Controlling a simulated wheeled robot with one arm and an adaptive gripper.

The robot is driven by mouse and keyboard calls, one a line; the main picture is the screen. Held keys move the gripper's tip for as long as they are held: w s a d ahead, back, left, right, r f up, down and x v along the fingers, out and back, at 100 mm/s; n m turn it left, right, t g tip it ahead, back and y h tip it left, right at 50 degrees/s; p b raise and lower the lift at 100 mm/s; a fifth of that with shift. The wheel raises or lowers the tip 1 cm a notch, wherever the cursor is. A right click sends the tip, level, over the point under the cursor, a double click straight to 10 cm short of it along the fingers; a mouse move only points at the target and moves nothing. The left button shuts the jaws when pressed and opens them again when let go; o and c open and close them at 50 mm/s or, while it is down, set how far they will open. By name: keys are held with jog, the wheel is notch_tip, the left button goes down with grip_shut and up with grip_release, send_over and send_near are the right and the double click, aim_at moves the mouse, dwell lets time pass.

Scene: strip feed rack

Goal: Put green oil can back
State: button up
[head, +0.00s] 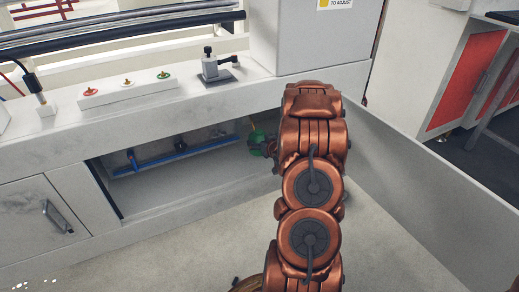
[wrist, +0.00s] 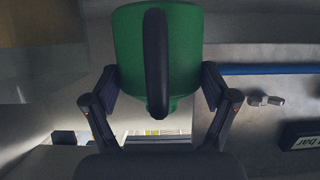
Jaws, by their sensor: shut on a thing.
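The green oil can (head: 257,139) shows in the head view at the right part of the open recess under the counter. My gripper (head: 268,147) is at the can, and my copper arm hides part of that spot. In the wrist view the green can (wrist: 185,45) fills the upper middle, with a dark curved handle or spout in front of it. The two fingers of my gripper (wrist: 160,100) are on either side of the can and shut on it. The can's underside and what it touches are hidden.
A white panel (head: 430,215) stands to my arm's right. A cabinet door with a handle (head: 45,220) is at left.

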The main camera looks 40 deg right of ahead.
jog(key=shift+w+d+f, duration=0.1)
jog(key=shift+w+d, duration=0.1)
jog(key=shift+w, duration=0.5)
notch_tip(320, 180, down, 4)
jog(key=b, duration=0.2)
jog(key=shift+r+b, duration=0.2)
jog(key=shift+b, duration=0.1)
jog(key=shift+r, duration=0.1)
jog(key=o, duration=1.3)
jog(key=shift+o, duration=0.2)
